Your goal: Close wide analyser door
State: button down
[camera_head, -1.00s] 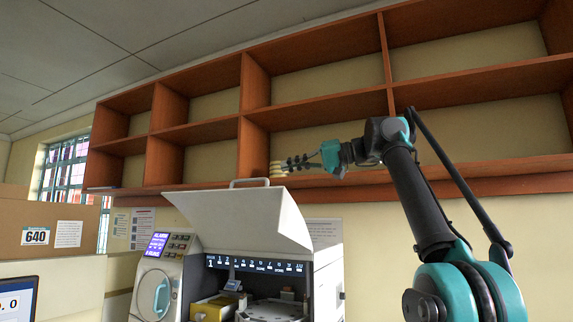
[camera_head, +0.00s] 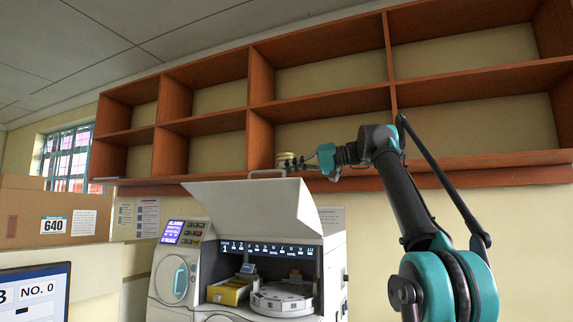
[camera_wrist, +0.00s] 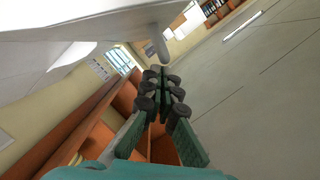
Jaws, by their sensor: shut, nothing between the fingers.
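The white analyser (camera_head: 335,265) stands on the left of the middle in the head view. Its wide door (camera_head: 262,208) is swung up and open, with a handle (camera_head: 268,172) along its top edge. Below the door the lit interior shows. My gripper (camera_head: 292,162) is beside the handle at the door's top edge, with the fingers together and nothing held. In the wrist view my gripper (camera_wrist: 165,80) points toward a grey rounded bar (camera_wrist: 160,48), and the pale door surface (camera_wrist: 60,45) fills the upper left. I cannot tell whether the fingers touch the door.
Empty wooden shelves (camera_head: 320,105) span the wall behind my arm. A carton marked 640 (camera_head: 30,225) and a monitor (camera_head: 38,295) stand at the left. Inside the analyser are a yellow block (camera_head: 230,292) and a round carousel (camera_head: 283,298).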

jog(key=shift+s+f, duration=0.1)
jog(key=shift+s, duration=0.05)
dwell(0.3)
jog(key=shift+s+a+f, duration=0.2)
jog(key=shift+s+f, duration=0.1)
jog(key=shift+s, duration=0.1)
jog(key=s+a+f+n+t+h, duration=0.15)
jog(key=s+f+n, duration=0.3)
jog(key=f, duration=0.65)
jog(key=s+a+f+n+t, duration=0.2)
jog(key=s+f+n, duration=0.3)
jog(key=f, duration=0.6)
jog(key=w+d+f+n+t, duration=0.1)
jog(key=w+f, duration=0.4)
jog(key=f, duration=0.6)
jog(key=w+d+f+n+t, duration=0.1)
jog(key=w+f+n, duration=0.4)
jog(key=f, duration=0.6)
jog(key=shift+d+f+n, duration=0.3)
jog(key=shift+d+n, duration=0.05)
jog(key=shift+d, duration=0.55)
jog(key=shift+h, duration=0.35)
